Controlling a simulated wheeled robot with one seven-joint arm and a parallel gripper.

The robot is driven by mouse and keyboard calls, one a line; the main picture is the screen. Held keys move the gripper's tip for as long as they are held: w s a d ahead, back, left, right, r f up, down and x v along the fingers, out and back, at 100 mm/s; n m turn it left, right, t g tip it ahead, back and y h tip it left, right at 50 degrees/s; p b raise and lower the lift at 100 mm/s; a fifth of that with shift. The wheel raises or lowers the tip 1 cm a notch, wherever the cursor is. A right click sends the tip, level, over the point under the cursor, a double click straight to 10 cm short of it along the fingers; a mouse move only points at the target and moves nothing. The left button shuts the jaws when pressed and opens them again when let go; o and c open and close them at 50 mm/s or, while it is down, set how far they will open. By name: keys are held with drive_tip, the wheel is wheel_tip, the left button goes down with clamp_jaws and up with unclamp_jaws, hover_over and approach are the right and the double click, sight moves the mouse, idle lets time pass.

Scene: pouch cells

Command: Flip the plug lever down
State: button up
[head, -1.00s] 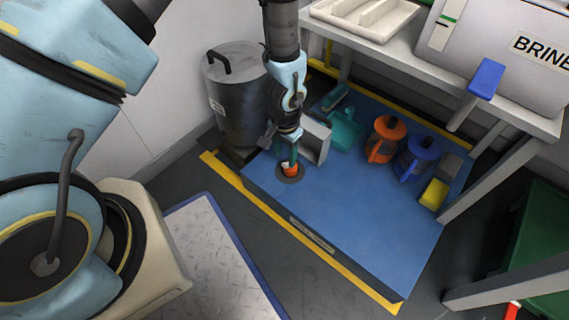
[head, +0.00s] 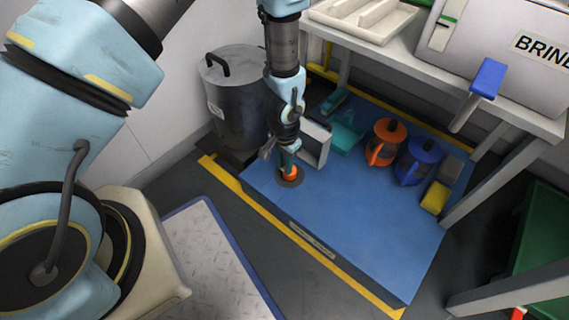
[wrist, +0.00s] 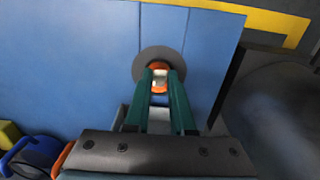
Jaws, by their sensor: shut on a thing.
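The orange plug (head: 289,174) sits in a dark round disc (head: 291,183) near the front left corner of the blue platform. In the wrist view the disc (wrist: 140,60) surrounds the orange plug (wrist: 159,66), with a pale piece (wrist: 160,76) between my fingertips. My gripper (head: 287,166) points down at the plug, with its green fingers closed on it. The gripper also shows in the wrist view (wrist: 160,84). The fingers hide much of the plug, and I cannot make out the lever's tilt.
A grey box-like block (head: 315,143) stands close behind my gripper. An orange jug (head: 384,143), a blue jug (head: 417,162) and a yellow block (head: 434,198) stand farther right. A metal drum (head: 238,105) is at the back left. The platform's front middle (head: 350,225) is clear.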

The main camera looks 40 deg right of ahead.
clamp_jaws()
drive_tip(key=shift+s+a+f+h, duration=0.15)
drive_tip(key=shift+a+h, duration=0.1)
drive_tip(key=shift+h, duration=0.25)
drive_tip(key=h+b, duration=0.1)
drive_tip(key=a+f+t+h+b, duration=0.1)
drive_tip(key=h, duration=0.1)
drive_tip(key=shift+a+f+b, duration=0.25)
drive_tip(key=shift+f+b, duration=0.05)
drive_tip(key=h, duration=0.1)
drive_tip(key=h+b, duration=0.1)
drive_tip(key=shift+s+a+f+t+h+b, duration=0.1)
drive_tip(key=shift+a+f+t+h+b, duration=0.1)
drive_tip(key=shift+f+t+h+b, duration=0.15)
drive_tip(key=shift+a+f+t+h+b, duration=0.1)
drive_tip(key=shift+f+t+h+b, duration=0.2)
drive_tip(key=shift+h+b, duration=0.4)
drive_tip(key=shift+h, duration=0.25)
